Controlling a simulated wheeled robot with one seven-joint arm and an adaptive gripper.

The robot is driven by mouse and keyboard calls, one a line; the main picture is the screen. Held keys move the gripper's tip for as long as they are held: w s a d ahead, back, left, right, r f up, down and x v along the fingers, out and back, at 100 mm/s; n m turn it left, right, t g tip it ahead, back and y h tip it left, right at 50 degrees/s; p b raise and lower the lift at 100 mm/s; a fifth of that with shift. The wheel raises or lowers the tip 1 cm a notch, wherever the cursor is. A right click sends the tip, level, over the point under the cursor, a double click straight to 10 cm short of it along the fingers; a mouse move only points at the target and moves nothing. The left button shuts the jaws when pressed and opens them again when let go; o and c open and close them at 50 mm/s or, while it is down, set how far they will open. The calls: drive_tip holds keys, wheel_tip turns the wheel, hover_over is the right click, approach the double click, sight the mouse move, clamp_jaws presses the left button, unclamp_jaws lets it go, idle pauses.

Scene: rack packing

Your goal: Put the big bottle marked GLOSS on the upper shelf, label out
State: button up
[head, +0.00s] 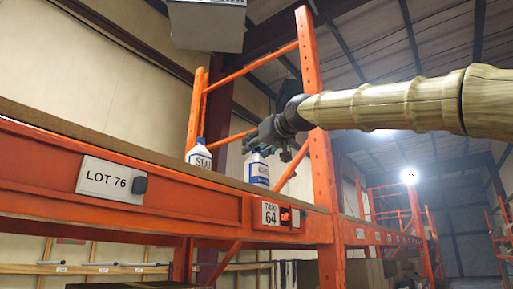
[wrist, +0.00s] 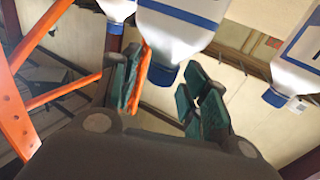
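A white bottle with a blue label and blue cap (head: 258,172) stands on the orange rack's upper shelf under my gripper (head: 268,142); its lettering is too small to read. In the wrist view, upside down, this bottle (wrist: 182,30) has its blue cap between my gripper's green finger pads (wrist: 160,95). The pads are apart, with a visible gap on the left of the cap, so my gripper looks open. A second white bottle (head: 199,155) stands further left, its label starting with "S". I cannot tell which bottle is marked GLOSS.
The shelf's orange front beam (head: 40,158) carries a LOT 76 plate (head: 111,180) and a 64 tag (head: 270,214). An orange upright (head: 322,170) stands just right of my gripper. In the wrist view, another bottle (wrist: 302,55) is at right. A grey box (head: 207,25) hangs overhead.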

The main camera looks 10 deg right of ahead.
drive_tip(key=shift+f, duration=0.1)
drive_tip(key=v, duration=1.2)
idle(0.4)
drive_tip(key=s+d+b, duration=0.5)
drive_tip(key=s+d, duration=0.2)
drive_tip(key=shift+r, duration=0.3)
idle(1.7)
idle(0.5)
